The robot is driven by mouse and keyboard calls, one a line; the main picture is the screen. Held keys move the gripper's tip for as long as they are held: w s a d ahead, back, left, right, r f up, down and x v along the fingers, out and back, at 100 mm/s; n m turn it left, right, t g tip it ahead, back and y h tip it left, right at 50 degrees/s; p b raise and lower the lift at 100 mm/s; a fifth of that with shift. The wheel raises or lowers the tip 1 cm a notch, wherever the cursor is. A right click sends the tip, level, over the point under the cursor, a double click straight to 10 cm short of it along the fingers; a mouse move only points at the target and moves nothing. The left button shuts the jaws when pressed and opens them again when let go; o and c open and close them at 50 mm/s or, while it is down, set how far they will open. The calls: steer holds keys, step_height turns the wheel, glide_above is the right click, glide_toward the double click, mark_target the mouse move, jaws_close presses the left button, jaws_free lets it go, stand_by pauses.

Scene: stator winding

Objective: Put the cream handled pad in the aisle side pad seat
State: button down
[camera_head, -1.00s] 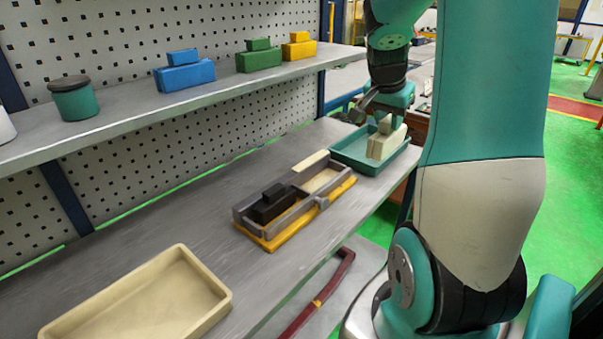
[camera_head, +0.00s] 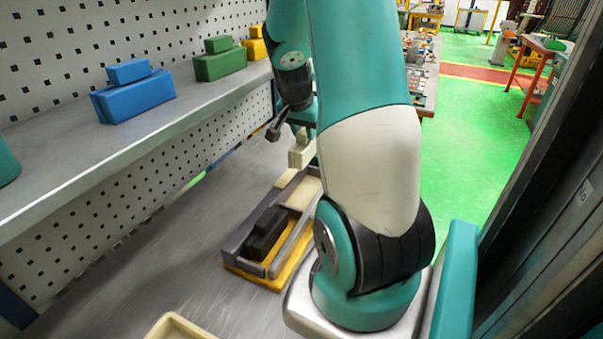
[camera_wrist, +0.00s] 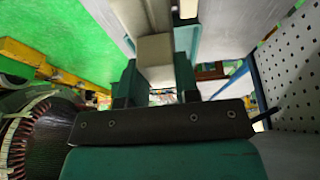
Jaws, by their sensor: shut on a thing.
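My gripper (camera_head: 303,133) is shut on the cream handled pad (camera_head: 302,153), and holds it upright near the far end of the grey and yellow fixture. In the wrist view the pad (camera_wrist: 155,58) sits between the two fingers of my gripper (camera_wrist: 155,75). The fixture (camera_head: 236,252) lies on the bench, with a black handled block (camera_head: 265,235) in its near left part. Its far part has a pale floor (camera_head: 301,194) and looks empty. My arm hides the fixture's right far edge. I cannot tell the exact gap below the pad.
A shelf (camera_head: 70,150) along the perforated wall carries a blue block (camera_head: 133,95), a green block (camera_head: 220,62) and a yellow block (camera_head: 257,45). A cream tray (camera_head: 178,327) stands at the bottom edge. The bench left of the fixture is clear. Green floor (camera_head: 470,130) lies to the right.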

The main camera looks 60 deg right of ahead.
mark_target(299, 148)
step_height(299, 148, down, 13)
steer(key=shift+r+p, duration=0.15)
steer(key=shift+p, duration=0.5)
steer(key=shift+f, duration=0.25)
steer(key=c, duration=0.8)
jaws_free()
steer(key=shift+c, duration=0.2)
steer(key=shift+r, duration=0.1)
steer(key=shift+r, duration=0.25)
steer(key=b+v, duration=0.2)
steer(key=v, duration=0.9)
steer(key=shift+a+r, duration=0.15)
steer(key=shift+r, duration=0.25)
